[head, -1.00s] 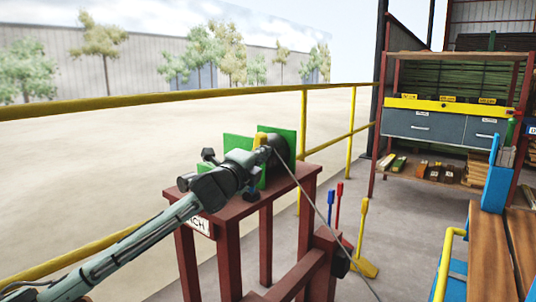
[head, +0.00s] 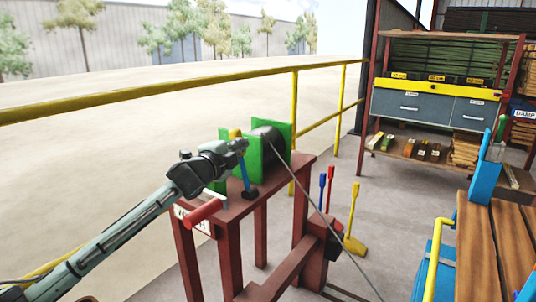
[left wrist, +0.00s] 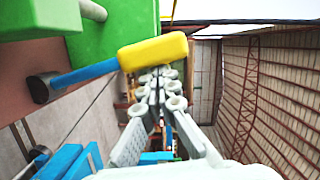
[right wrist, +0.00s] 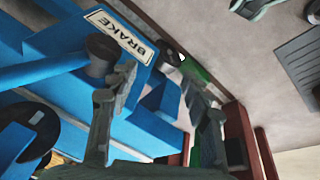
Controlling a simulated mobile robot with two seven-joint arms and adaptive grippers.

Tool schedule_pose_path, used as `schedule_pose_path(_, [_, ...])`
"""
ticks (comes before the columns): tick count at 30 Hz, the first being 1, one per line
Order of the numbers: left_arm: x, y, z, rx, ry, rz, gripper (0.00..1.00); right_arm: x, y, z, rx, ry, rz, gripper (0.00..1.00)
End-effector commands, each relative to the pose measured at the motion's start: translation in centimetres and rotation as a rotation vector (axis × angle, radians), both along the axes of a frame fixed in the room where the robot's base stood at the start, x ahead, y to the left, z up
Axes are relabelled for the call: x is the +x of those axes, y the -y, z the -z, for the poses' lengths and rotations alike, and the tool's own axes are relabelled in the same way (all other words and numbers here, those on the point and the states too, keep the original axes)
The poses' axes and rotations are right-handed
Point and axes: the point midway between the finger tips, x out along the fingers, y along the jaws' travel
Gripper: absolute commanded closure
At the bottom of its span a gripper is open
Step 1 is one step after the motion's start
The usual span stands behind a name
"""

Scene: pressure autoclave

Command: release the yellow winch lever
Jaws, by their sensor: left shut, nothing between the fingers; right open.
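The winch lever has a yellow grip (head: 235,133) on a blue shaft (head: 244,174). It stands upright on the dark red winch table, in front of the green winch plates (head: 207,170). My left gripper (head: 240,146) is at the lever's upper part. In the left wrist view, its closed fingers (left wrist: 162,82) are right beside the yellow grip (left wrist: 153,52), with nothing between them. Whether they touch the grip I cannot tell. My right gripper shows only in the right wrist view (right wrist: 158,80), open and empty, near a blue part with a BRAKE label (right wrist: 118,37).
A red handle (head: 203,212) sticks out at the table's front. A cable (head: 307,198) runs from the drum toward the lower right. Blue, red and yellow floor levers (head: 355,215) stand right of the table. A yellow railing (head: 170,88) runs behind. A wooden bench (head: 478,248) is at right.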

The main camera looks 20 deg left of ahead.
Motion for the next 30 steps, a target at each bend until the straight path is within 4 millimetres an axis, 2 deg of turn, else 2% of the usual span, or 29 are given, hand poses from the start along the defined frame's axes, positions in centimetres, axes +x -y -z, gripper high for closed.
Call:
schedule_pose_path(6, [0.5, -1.4, 0.0, 0.002, 0.0, -0.001, 1.0, 0.0, -0.2, 2.4, 0.016, -0.012, -0.001, 0.51])
schedule_pose_path(12, [0.6, -1.8, 0.2, 0.003, 0.001, 0.0, 1.0, -0.1, -0.2, 3.6, 0.022, -0.016, -0.001, 0.51])
schedule_pose_path(30, [0.8, -2.5, 0.2, 0.006, 0.001, -0.011, 1.0, -0.2, -0.3, 4.0, 0.025, -0.016, -0.002, 0.51])
